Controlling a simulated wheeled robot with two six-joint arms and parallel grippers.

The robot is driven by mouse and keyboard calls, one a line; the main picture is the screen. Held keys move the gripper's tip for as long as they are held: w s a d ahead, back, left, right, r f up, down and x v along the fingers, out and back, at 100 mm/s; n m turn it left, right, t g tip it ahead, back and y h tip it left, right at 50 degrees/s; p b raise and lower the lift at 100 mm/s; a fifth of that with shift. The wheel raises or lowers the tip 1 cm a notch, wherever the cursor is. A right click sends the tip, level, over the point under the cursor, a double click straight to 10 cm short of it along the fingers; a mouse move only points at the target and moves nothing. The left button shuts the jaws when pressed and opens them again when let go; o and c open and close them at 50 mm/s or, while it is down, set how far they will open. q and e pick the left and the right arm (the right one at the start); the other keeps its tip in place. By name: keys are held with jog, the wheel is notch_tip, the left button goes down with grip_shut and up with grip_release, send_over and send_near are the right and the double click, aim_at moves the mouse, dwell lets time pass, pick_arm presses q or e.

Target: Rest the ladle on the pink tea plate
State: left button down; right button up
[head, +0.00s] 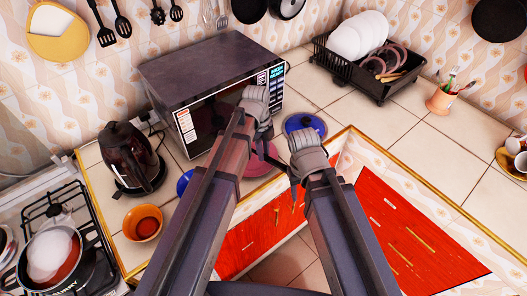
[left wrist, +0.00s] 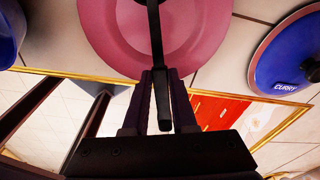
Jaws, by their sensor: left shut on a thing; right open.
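The pink tea plate (head: 262,161) lies on the counter in front of the microwave, partly hidden by my left arm. It fills the upper middle of the left wrist view (left wrist: 105,35). My left gripper (left wrist: 160,76) is shut on the black handle of the ladle (left wrist: 155,30). The handle runs from between the fingers up across the plate in that view. In the head view my left gripper (head: 266,132) is above the plate. My right gripper (head: 295,178) is open, right of the plate.
A blue lid (head: 305,125) lies right of the plate, and a blue bowl (head: 184,182) lies left of it. The microwave (head: 210,75) stands behind. A kettle (head: 130,158) and an orange bowl (head: 143,222) are at left. The counter at right has free room.

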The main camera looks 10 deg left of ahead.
pick_arm(q)
jog(key=c, duration=0.6)
grip_release()
jog(key=shift+c, duration=0.2)
jog(key=shift+r, duration=0.15)
notch_tip(320, 180, up, 8)
jog(key=p, duration=0.7)
jog(key=shift+w+a+f+p, duration=0.2)
jog(key=shift+a+f+p, duration=0.05)
jog(key=shift+a+p, duration=0.15)
jog(key=shift+s, duration=0.1)
